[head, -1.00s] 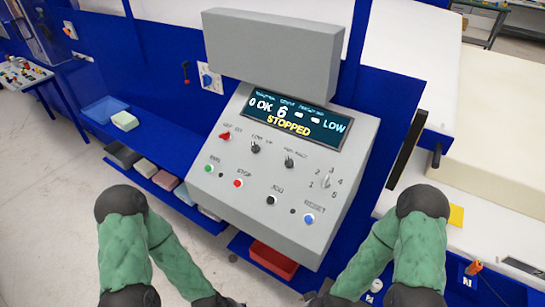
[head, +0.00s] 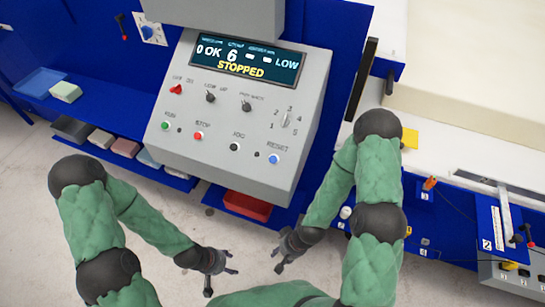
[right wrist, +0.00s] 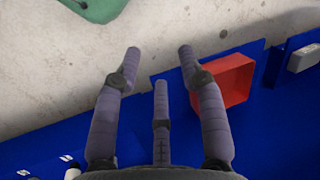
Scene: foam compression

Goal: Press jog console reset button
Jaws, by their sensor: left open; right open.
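The grey jog console (head: 240,120) stands tilted in the upper middle of the head view, its screen (head: 247,61) reading STOPPED. The blue reset button (head: 274,159) is at the lower right of its panel, under the RESET label. The black JOG button (head: 235,147) is to its left. My left gripper (head: 221,278) is open and empty, below the console. My right gripper (head: 279,262) is open and empty, below the reset button and apart from it. In the right wrist view the right gripper's fingers (right wrist: 160,65) are spread with nothing between them.
A red bin (head: 247,205) sits below the console on a blue ledge; it also shows in the right wrist view (right wrist: 222,80). Foam blocks (head: 125,147) lie on a shelf at left. A blue numbered fixture (head: 497,232) is at right. Open floor lies below the console.

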